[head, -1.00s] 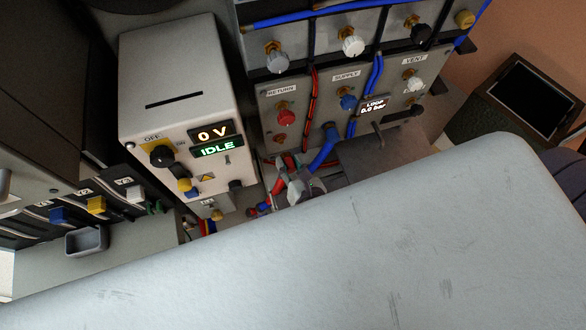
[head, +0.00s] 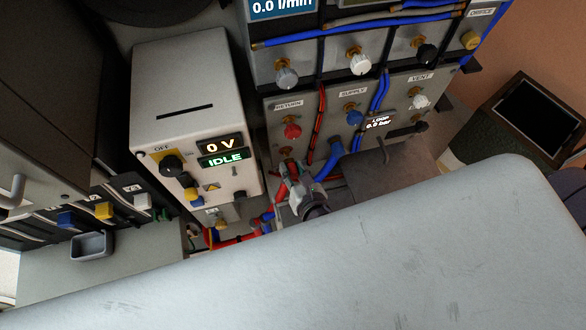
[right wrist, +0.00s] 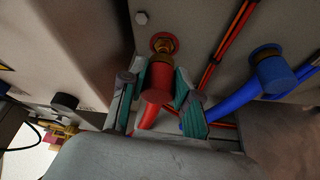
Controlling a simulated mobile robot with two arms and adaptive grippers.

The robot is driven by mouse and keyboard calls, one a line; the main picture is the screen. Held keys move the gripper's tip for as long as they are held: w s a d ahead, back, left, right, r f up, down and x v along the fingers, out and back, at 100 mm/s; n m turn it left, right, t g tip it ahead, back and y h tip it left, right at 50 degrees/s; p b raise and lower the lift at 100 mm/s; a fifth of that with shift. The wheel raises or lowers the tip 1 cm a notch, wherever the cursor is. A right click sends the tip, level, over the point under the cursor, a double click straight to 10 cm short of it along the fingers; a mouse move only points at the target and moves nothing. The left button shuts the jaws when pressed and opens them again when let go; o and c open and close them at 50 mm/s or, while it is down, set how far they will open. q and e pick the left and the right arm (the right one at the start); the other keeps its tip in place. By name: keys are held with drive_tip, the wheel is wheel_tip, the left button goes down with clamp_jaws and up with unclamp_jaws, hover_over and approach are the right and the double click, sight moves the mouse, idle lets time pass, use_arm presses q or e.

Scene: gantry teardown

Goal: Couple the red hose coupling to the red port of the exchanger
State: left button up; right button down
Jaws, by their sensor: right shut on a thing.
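The exchanger's grey panel (head: 330,105) carries RETURN, SUPPLY and VENT labels. In the right wrist view, my right gripper (right wrist: 160,82) is shut on the red hose coupling (right wrist: 157,86), one finger on each side. The red port (right wrist: 163,43), a brass fitting with a red ring, is directly in front of the coupling's mouth. The two nearly meet or overlap in this view; I cannot tell whether the coupling is seated. In the head view, my right gripper (head: 292,180) is just below the panel's RETURN side and mostly covers the coupling. My left gripper is not in view.
A blue coupling (right wrist: 272,75) with its blue hose sits on the SUPPLY side, right of my gripper. The power box (head: 190,110) reading 0 V and IDLE stands close on the left. Red and black cables (head: 317,125) run down the panel.

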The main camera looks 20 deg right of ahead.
sight(292, 164)
drive_tip(key=shift+w+r+p, duration=0.1)
drive_tip(key=shift+w+p, duration=0.4)
drive_tip(key=shift+w, duration=0.4)
drive_tip(key=shift+w+d, duration=0.1)
drive_tip(key=shift+w, duration=0.45)
drive_tip(key=c, duration=1)
unclamp_jaws()
drive_tip(key=shift+w, duration=0.1)
drive_tip(key=shift+o, duration=1.3)
drive_tip(key=shift+w, duration=0.2)
drive_tip(key=shift+s, duration=0.15)
